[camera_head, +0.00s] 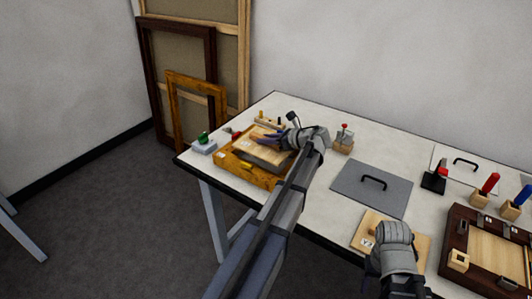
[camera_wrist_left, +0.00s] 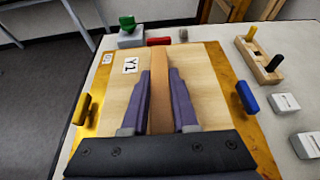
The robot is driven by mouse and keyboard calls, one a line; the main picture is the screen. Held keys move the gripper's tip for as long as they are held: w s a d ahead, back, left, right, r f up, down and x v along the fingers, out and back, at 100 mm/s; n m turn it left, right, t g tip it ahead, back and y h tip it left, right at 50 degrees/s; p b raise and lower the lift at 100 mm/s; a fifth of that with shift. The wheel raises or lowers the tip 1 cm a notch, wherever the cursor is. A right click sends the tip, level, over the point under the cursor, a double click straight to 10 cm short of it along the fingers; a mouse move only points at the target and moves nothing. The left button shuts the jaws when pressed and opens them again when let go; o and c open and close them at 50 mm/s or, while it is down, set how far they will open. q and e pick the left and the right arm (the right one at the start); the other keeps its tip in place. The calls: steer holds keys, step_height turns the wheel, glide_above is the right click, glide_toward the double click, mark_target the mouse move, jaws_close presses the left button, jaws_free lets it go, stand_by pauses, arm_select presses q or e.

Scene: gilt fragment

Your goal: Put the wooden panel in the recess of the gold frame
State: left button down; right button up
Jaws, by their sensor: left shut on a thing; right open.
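The light wooden panel (camera_head: 262,153), labelled Y1, lies over the gold frame (camera_head: 227,164) at the left of the table. The panel (camera_wrist_left: 210,75) and frame (camera_wrist_left: 93,107) also show in the left wrist view. My left gripper (camera_head: 272,139) is shut on the brown raised bar (camera_wrist_left: 160,85) along the panel's middle; its fingers (camera_wrist_left: 160,80) flank the bar. In the head view the panel's near side shows above the frame; I cannot tell whether it is fully seated. My right gripper (camera_head: 388,289) is open at the bottom edge, its fingertips hard to see.
Yellow (camera_wrist_left: 82,108) and blue (camera_wrist_left: 247,97) tabs stand at the frame's sides. A wooden block with pegs (camera_head: 268,122) is behind. A grey plate with a handle (camera_head: 355,197), a pale wooden board (camera_head: 372,222) and a dark frame (camera_head: 450,239) lie to the right.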

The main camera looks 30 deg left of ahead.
mark_target(266, 147)
arm_select(q)
step_height(266, 147, down, 4)
steer(key=b, duration=0.3)
steer(key=shift+r+b, duration=0.2)
steer(key=shift+b, duration=0.15)
steer(key=shift+f+b, duration=0.65)
steer(key=shift+r, duration=0.1)
steer(key=c, duration=0.7)
jaws_free()
